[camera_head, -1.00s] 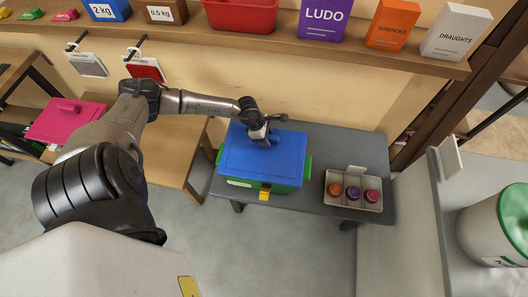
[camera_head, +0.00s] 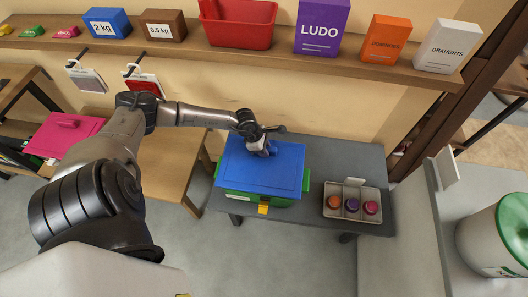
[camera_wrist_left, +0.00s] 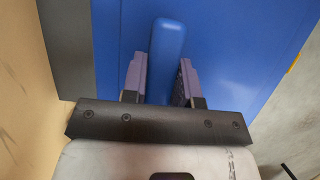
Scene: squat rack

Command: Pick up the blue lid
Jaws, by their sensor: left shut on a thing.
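The blue lid (camera_head: 262,173) lies on top of a green box (camera_head: 248,198) on a grey table. My left gripper (camera_head: 262,148) is at the lid's far part, where the handle is. In the left wrist view, the gripper (camera_wrist_left: 164,82) has its two fingers on either side of the blue handle (camera_wrist_left: 168,45), shut on it. The lid (camera_wrist_left: 225,40) fills most of that view. Whether a gap shows between lid and box cannot be told. My right gripper is not in view.
On the grey table (camera_head: 345,150), a tray (camera_head: 371,192) with three round coloured pieces stands right of the box. A yellow latch (camera_head: 263,209) is on the box's front. A shelf (camera_head: 280,55) with game boxes runs above. A pink lid (camera_head: 66,132) is at left.

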